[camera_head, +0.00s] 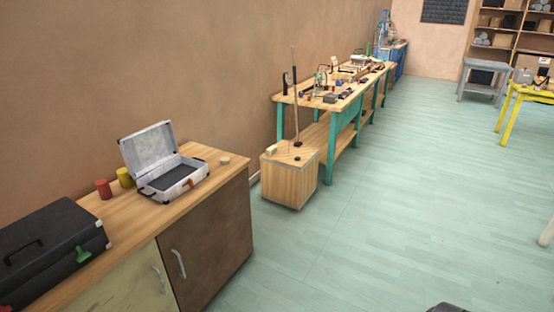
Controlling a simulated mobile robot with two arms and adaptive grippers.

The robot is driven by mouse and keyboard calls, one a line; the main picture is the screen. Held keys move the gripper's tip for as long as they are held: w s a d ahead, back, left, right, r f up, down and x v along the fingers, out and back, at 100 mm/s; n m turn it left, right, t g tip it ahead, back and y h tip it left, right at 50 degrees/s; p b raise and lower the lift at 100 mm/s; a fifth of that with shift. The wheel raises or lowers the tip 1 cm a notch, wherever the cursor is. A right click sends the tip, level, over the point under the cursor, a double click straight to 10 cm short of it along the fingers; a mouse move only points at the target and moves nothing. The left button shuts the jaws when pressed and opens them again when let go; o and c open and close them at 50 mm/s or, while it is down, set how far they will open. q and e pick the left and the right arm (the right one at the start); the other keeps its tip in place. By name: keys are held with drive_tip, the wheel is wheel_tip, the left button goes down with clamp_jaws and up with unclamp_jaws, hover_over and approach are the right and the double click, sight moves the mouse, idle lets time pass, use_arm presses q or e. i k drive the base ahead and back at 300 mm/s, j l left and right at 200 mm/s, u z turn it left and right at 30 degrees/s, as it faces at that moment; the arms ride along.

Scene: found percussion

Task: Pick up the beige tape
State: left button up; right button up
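A small round beige piece, which looks like the beige tape (224,160), lies on the wooden cabinet top (203,191) near its far right corner. It sits to the right of an open silver case (165,165), apart from it. It is too small to make out a hole in it. Neither of my grippers shows in the head view, so no gripper is seen near the tape.
A red roll (103,188) and a yellow roll (124,177) stand left of the silver case. A black case (48,252) fills the near left. A wooden box (289,181) stands beyond the cabinet, before a green-legged workbench (346,106). Floor (400,200) is open to the right.

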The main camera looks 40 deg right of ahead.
sight(224, 160)
drive_tip(key=z, duration=1)
drive_tip(key=u, duration=0.35)
drive_tip(key=i+l+u, duration=0.8)
drive_tip(key=l+u, duration=0.15)
